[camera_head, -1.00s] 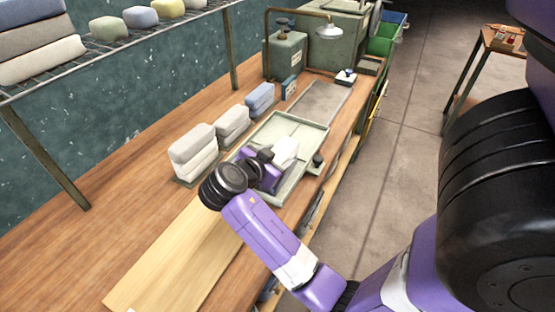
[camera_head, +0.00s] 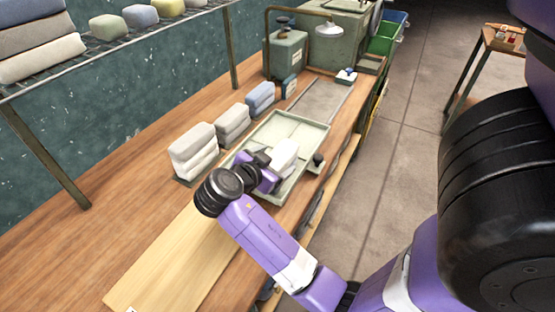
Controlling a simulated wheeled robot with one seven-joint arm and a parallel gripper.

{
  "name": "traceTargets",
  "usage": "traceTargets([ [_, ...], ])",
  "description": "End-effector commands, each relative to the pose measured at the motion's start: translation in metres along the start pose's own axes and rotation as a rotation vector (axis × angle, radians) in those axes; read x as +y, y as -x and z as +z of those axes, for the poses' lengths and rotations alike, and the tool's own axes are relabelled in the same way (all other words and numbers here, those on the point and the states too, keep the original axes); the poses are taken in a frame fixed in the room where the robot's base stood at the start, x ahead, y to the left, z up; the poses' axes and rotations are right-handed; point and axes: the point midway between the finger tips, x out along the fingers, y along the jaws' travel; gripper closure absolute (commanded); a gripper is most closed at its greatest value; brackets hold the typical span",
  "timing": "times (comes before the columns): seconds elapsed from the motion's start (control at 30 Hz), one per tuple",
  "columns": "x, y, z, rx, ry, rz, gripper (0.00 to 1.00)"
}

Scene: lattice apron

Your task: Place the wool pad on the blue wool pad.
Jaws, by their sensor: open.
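A white wool pad (camera_head: 285,152) is in the pale green tray (camera_head: 308,134), right by the jaws. My gripper (camera_head: 273,168) is open, low over the tray. The wrist hides part of the jaws, and I cannot tell whether the pad is between the fingers or just beyond them. The blue wool pad (camera_head: 260,94) is in a short blue stack at the far end of the row on the bench, behind the tray to the left. It is apart from my gripper.
A grey stack (camera_head: 232,121) and a cream stack (camera_head: 193,146) stand in the same row, left of the tray. A wire shelf (camera_head: 150,30) overhangs the upper left. The wooden bench (camera_head: 110,200) is clear at left.

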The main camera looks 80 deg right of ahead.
Motion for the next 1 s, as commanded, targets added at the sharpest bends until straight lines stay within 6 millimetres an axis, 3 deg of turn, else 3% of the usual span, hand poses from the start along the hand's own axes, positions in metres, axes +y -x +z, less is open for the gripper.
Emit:
traceTargets([
  [0.3,-0.001,0.065,0.002,-0.002,-0.001,-0.005,0.19],
  [0.5,-0.001,0.093,0.001,-0.001,-0.001,-0.004,0.19],
  [1.0,0.000,0.102,0.000,0.000,0.000,0.000,0.19],
])
